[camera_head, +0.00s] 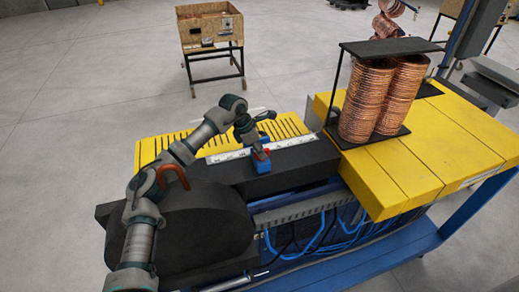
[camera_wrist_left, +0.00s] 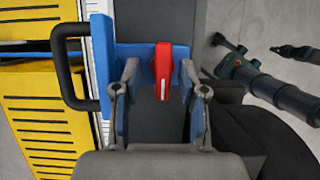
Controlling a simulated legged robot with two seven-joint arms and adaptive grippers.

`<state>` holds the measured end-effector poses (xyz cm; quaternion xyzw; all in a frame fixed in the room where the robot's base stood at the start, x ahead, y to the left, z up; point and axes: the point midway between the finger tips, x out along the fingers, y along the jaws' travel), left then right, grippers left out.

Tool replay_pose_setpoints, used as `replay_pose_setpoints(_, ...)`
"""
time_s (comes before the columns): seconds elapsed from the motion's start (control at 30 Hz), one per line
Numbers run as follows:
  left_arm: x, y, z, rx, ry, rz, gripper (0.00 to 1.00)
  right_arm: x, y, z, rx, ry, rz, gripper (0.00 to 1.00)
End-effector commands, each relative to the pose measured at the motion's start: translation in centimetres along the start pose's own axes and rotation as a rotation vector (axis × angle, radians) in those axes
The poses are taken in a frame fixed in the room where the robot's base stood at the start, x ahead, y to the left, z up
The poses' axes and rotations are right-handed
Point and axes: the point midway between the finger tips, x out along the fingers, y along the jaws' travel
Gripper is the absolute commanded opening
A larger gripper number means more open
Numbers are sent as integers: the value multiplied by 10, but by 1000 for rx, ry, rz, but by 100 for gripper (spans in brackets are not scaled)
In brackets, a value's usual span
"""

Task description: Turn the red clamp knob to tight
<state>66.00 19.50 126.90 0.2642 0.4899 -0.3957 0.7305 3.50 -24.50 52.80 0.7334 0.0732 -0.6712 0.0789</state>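The red clamp knob (camera_wrist_left: 162,70) shows in the left wrist view, with a pale line along its upright lever. It sits on a blue clamp body (camera_wrist_left: 105,50) with a black loop handle (camera_wrist_left: 62,68). In the head view the blue clamp (camera_head: 262,163) sits on the dark bar in front of the white scale, and its knob is mostly hidden by my gripper. My left gripper (camera_wrist_left: 160,80) is open, one finger on each side of the knob, with gaps showing between fingers and knob. It shows above the clamp in the head view (camera_head: 259,143).
A yellow slotted bench (camera_head: 160,147) lies behind the clamp. Copper coils (camera_head: 365,102) stand on the yellow table at right. A black rounded cover (camera_head: 205,225) is at front left. Dark arm links (camera_wrist_left: 285,95), seemingly my right arm, show at right in the wrist view.

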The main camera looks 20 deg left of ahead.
Motion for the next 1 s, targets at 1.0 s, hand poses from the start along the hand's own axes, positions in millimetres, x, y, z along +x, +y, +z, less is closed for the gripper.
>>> replay_pose_setpoints(1.0,-118,3,0,-2,0,-3,42,0,-2,0,1,2,-2,0)
